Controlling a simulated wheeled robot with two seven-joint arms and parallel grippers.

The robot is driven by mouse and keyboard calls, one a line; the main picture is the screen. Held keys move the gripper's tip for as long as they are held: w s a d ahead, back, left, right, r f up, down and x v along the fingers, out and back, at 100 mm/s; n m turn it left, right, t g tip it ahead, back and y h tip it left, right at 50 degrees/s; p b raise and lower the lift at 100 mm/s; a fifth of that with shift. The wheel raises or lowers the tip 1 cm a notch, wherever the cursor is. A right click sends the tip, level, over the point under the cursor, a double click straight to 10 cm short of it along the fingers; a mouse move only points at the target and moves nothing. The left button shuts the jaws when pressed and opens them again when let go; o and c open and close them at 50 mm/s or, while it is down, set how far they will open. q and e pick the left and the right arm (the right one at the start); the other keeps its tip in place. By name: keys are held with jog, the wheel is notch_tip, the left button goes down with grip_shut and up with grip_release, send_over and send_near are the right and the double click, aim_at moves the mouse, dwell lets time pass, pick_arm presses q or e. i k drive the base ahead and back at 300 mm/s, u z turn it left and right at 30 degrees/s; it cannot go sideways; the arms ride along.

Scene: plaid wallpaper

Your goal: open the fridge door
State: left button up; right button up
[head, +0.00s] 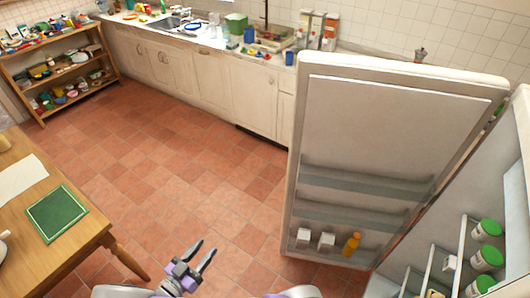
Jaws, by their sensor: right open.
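The fridge door (385,125) stands wide open at the right of the head view. Its pale inner side faces me, with grey door shelves across its lower half. Two small white items and an orange bottle (351,244) sit on its lowest shelf. The fridge body (506,165) is at the right edge, and its interior shows shelves with green-lidded jars (487,257). My right gripper (205,250) is at the bottom centre, open and empty, to the left of the door and apart from it. My left gripper is not in view.
A wooden table (90,234) with a green mat (57,214) stands at the left. A shelf unit (20,74) with many small items is at the far left. A counter (225,62) runs along the back wall. The tiled floor (190,160) between them is clear.

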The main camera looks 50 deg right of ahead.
aim_at(372, 140)
jog(key=u, duration=0.1)
jog(key=i, duration=0.55)
jog(key=z, duration=0.8)
jog(key=i, duration=1.9)
jog(key=z, duration=2.05)
jog(key=i, duration=0.75)
jog(key=z, duration=0.7)
